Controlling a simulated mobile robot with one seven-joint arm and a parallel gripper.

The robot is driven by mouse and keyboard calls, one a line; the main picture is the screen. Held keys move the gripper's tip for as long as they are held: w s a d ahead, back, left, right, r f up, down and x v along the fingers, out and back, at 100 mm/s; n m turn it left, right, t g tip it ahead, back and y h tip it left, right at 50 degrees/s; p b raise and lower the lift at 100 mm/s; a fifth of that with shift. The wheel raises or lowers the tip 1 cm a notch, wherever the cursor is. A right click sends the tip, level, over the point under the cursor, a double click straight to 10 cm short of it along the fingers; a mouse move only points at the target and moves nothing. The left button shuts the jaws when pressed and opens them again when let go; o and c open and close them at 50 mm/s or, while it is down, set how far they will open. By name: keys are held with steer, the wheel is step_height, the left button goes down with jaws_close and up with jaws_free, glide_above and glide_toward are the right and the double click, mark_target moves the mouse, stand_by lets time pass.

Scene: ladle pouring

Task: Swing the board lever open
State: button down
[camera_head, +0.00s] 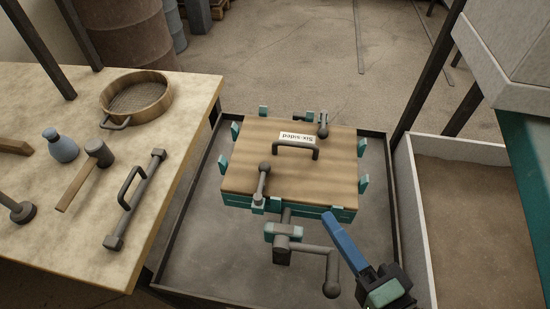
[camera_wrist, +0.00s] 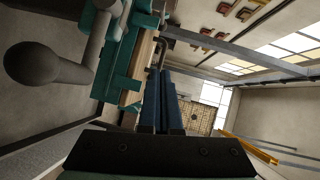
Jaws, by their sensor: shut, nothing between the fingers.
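A wooden board (camera_head: 240,178) labelled "Six-sided", upside down, lies on a teal box frame (camera_head: 338,213). One dark lever (camera_head: 262,184) with a ball knob lies over the board's front left edge. A second lever (camera_head: 323,129) is at its back edge. I cannot tell which one the task means. My gripper (camera_head: 329,217), with blue fingers, is in front of the board's right front corner, apart from both levers. Its fingers are together and empty, also in the wrist view (camera_wrist: 164,78).
A grey crank (camera_head: 310,248) with a ball end stands in front of the frame, left of my gripper; its ball shows close in the wrist view (camera_wrist: 38,63). A workbench (camera_head: 190,95) with a sieve (camera_head: 137,95) and tools is left. A sand bin (camera_head: 402,190) is right.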

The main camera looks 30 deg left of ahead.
mark_target(282, 187)
steer(key=shift+s+d, duration=0.1)
steer(key=x, duration=0.9)
steer(key=shift+w+a, duration=0.2)
steer(key=shift+a, duration=0.15)
steer(key=a, duration=0.3)
steer(key=shift+a+f, duration=0.15)
steer(key=shift+f, duration=0.2)
steer(key=shift+a+f, duration=0.1)
steer(key=shift+a, duration=0.3)
